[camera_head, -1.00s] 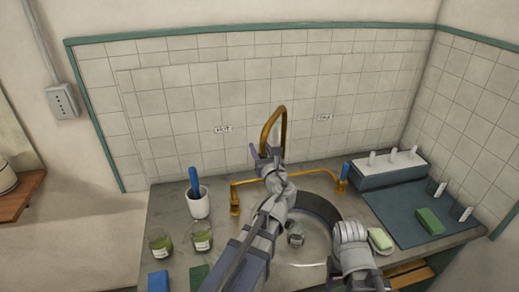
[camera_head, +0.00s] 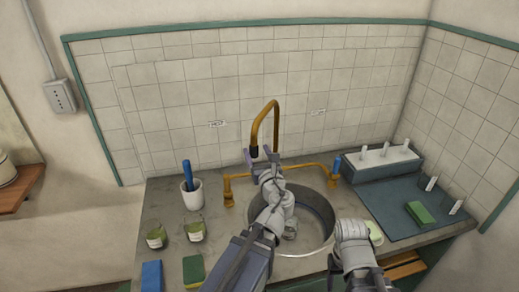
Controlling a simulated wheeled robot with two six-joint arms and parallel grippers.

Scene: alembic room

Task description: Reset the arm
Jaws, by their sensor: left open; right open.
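My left arm reaches in from the bottom over the round sink (camera_head: 322,212). My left gripper (camera_head: 264,157) is open and empty, just below the spout of the brass faucet (camera_head: 276,118). One finger is close to the spout tip; I cannot tell whether they touch. The fingers of my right gripper are hidden. A small glass vessel (camera_head: 291,230) in the sink is partly hidden by my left arm.
On the left counter stand a white cup (camera_head: 191,199) with a blue-handled tool and two green-filled jars (camera_head: 156,238), (camera_head: 196,231). A blue sponge (camera_head: 152,275) and a green sponge (camera_head: 193,270) lie in front. On the right are a blue drying mat (camera_head: 400,210), green block (camera_head: 419,212) and rack (camera_head: 382,164).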

